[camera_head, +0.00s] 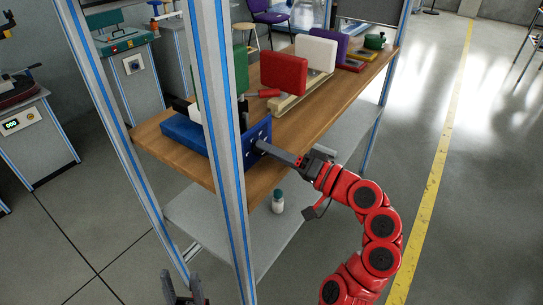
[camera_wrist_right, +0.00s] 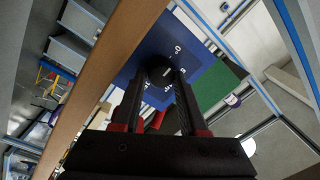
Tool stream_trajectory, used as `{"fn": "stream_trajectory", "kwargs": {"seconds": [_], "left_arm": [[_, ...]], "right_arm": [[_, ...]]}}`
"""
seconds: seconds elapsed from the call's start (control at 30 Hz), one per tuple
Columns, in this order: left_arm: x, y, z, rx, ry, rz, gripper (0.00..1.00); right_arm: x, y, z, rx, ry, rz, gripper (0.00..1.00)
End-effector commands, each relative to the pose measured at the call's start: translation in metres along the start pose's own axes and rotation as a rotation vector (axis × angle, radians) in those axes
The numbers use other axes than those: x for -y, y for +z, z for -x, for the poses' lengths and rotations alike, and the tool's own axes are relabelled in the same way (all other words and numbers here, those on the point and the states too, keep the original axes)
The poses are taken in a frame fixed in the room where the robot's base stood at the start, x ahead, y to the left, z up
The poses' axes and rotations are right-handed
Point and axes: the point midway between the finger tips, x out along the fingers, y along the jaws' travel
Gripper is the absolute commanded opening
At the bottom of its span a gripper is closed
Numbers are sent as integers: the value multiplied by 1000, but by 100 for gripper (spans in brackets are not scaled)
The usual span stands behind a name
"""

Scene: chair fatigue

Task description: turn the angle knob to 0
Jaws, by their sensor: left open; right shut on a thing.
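The blue panel (camera_head: 256,136) with white markings faces right on the near end of the wooden bench. In the right wrist view, the dark round angle knob (camera_wrist_right: 160,72) sits on this blue panel (camera_wrist_right: 192,46), with white marks around it. My right gripper (camera_head: 264,147) reaches the panel from the right. Its fingers (camera_wrist_right: 160,84) are shut on the knob, one on each side, and partly hide it. The marking that the knob points to is too small to read. My left gripper (camera_head: 187,296) is open and empty at the bottom edge of the head view, well below the bench.
A metal post (camera_head: 222,130) with blue stripes stands in front of the bench and hides part of the blue device. Red (camera_head: 284,72) and white (camera_head: 317,53) panels stand farther along the wooden bench top (camera_head: 165,150). A bottle (camera_head: 278,203) stands on the lower shelf.

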Motion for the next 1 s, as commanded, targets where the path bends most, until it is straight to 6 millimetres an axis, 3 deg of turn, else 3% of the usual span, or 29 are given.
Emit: {"fn": "stream_trajectory", "kwargs": {"seconds": [0.4, 0.43, 0.57, 1.0], "left_arm": [[0, 0, 1, 0, 0, 0, 50], [0, 0, 1, 0, 0, 0, 50], [0, 0, 1, 0, 0, 0, 50], [0, 0, 1, 0, 0, 0, 50]], "right_arm": [[0, 1, 0, 3, 1, 6, 0], [0, 1, 0, 3, 1, 6, 46], [0, 1, 0, 2, 0, 5, 69], [0, 0, 1, 1, 0, 5, 72]]}}
